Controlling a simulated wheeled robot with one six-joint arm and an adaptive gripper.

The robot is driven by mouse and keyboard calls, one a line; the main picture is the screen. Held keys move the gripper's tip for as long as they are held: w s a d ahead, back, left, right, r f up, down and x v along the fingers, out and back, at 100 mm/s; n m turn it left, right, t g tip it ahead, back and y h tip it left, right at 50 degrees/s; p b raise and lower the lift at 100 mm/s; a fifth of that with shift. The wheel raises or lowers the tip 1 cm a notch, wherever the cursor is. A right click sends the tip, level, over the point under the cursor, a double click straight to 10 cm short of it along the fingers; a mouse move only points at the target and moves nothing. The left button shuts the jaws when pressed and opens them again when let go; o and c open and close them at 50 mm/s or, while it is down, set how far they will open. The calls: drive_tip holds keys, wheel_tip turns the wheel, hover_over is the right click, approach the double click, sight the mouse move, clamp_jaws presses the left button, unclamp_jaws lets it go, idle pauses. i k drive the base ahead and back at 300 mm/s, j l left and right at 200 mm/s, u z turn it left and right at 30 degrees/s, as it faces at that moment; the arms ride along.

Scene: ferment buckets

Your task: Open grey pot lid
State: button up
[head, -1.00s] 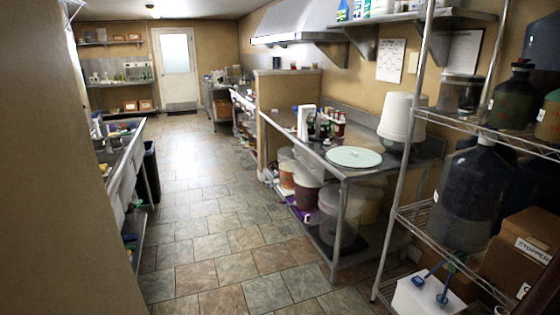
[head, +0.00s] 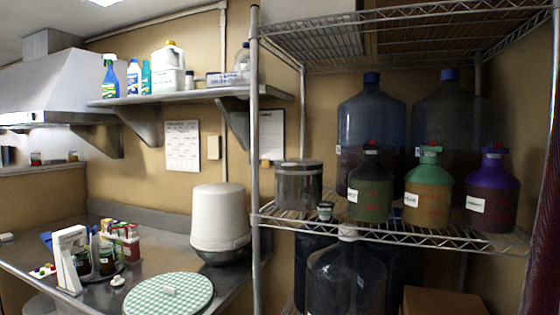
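A grey cylindrical pot (head: 298,188) stands upright on the middle level of the wire shelf, near its left post. A darker grey lid (head: 298,163) sits on top of it and looks closed. The pot's wall looks smooth and partly see-through. A small dark jar with a pale lid (head: 325,210) stands just to its right. My gripper is not in view.
Several jugs with coloured caps, such as the green-capped one (head: 428,190), stand right of the pot. The shelf's left post (head: 256,120) rises beside it.

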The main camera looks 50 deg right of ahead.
sight(298, 162)
drive_tip(key=i+j+z, duration=0.15)
drive_tip(key=i+z, duration=0.3)
drive_tip(key=i, duration=0.3)
drive_tip(key=i+z, duration=0.3)
drive_tip(key=z, duration=0.15)
drive_tip(key=i+z, duration=0.3)
drive_tip(key=z, duration=0.15)
